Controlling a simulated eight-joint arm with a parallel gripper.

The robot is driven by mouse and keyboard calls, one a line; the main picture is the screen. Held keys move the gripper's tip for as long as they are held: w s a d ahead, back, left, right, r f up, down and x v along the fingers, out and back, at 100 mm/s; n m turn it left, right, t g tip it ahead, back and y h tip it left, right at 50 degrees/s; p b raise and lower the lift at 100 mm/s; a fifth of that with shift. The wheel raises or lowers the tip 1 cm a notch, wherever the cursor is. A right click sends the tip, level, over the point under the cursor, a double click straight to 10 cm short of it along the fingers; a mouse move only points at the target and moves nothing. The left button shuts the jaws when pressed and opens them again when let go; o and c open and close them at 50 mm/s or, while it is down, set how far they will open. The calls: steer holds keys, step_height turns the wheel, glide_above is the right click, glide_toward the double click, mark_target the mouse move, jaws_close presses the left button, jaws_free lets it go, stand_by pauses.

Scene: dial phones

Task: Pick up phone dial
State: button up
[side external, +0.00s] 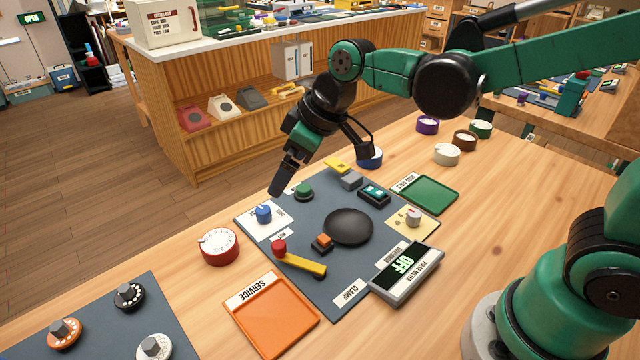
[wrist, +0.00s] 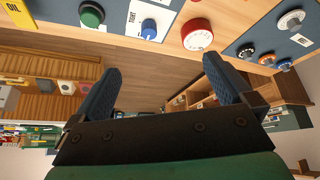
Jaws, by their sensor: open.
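Three rotary-dial pieces with grey hexagonal knobs sit on a dark mat at the lower left of the side view: a black dial (side external: 129,295), an orange dial (side external: 64,333) and a white dial (side external: 154,347). They show at the upper right of the wrist view as the black dial (wrist: 245,51), the orange dial (wrist: 284,64) and the white dial (wrist: 290,19). My gripper (side external: 320,172) is open and empty, raised above the far left side of the central mat, apart from the dials. Its two fingers (wrist: 161,66) are spread in the wrist view.
A red round piece with a white face (side external: 219,246) stands between the two mats. The central mat (side external: 310,203) carries a blue knob (side external: 263,213), a green button (side external: 304,191), a yellow lever (side external: 305,265) and a black disc (side external: 348,226). An orange tray (side external: 277,316) is at the front.

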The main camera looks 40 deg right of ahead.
mark_target(218, 240)
steer(key=w+a+f+n, duration=0.1)
steer(key=a+f, duration=0.1)
steer(key=w+a+f+n+g+y, duration=0.1)
steer(key=w+a+f+n, duration=0.1)
steer(key=a, duration=0.1)
steer(key=w+a+f+n+g, duration=0.1)
steer(key=a+f+n, duration=0.1)
steer(key=a, duration=0.1)
steer(key=shift+w+a+f+y, duration=0.15)
steer(key=shift+w+f+y, duration=0.15)
steer(key=shift+w, duration=0.1)
steer(key=shift+w+a+f, duration=0.2)
steer(key=shift+a+f, duration=0.15)
steer(key=shift+f, duration=0.2)
steer(key=shift+x, duration=2.5)
steer(key=shift+s, duration=0.1)
steer(key=c, duration=1.3)
